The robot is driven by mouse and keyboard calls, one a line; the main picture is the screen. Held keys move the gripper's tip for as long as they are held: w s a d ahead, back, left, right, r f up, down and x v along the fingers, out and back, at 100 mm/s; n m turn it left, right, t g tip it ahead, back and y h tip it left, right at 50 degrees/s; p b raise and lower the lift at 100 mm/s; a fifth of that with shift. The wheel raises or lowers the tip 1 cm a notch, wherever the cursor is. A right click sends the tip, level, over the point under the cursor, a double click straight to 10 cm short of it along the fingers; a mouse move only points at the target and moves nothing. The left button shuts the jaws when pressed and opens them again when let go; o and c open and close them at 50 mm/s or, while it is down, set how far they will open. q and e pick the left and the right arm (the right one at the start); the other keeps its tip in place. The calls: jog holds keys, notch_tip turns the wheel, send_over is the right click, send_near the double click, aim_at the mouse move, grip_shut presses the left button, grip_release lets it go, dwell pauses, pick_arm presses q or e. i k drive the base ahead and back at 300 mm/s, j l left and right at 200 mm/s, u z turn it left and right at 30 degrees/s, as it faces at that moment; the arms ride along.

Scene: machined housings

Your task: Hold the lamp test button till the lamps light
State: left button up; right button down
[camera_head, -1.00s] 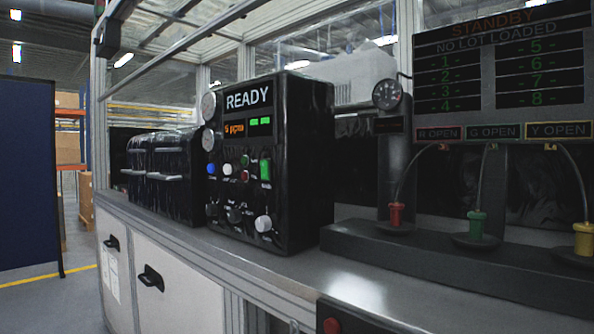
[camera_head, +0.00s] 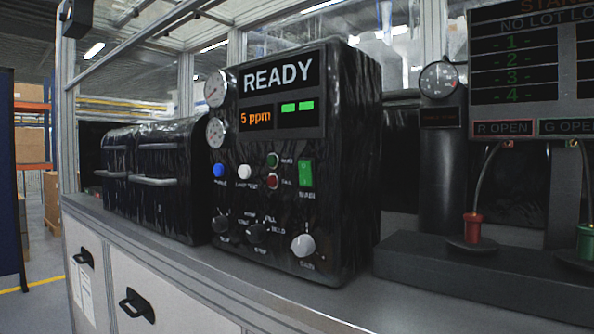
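A black control box (camera_head: 345,150) stands on the bench in the middle of the view. Its screen (camera_head: 280,75) reads READY, with an orange "5 ppm" and two green bars below. The white lamp test button (camera_head: 244,171) sits on its front, right of a blue button (camera_head: 219,170). A small green lamp or button (camera_head: 272,160) and a red one (camera_head: 272,181) are to its right, and a green main switch (camera_head: 305,173) is beyond them. Nothing touches the white button. Neither of my grippers shows in this view.
Two round gauges are on the box's left edge, and dark knobs and a grey knob (camera_head: 303,245) are low on its front. Black cases with handles (camera_head: 154,182) stand left. A dark block with a red plug (camera_head: 472,228) stands right. The bench front edge is clear.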

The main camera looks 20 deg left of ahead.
aim_at(244, 171)
jog(key=i+j+z, duration=0.1)
jog(key=j+z, duration=0.15)
jog(key=j, duration=1.45)
jog(key=j+z, duration=0.3)
jog(key=j, duration=1.4)
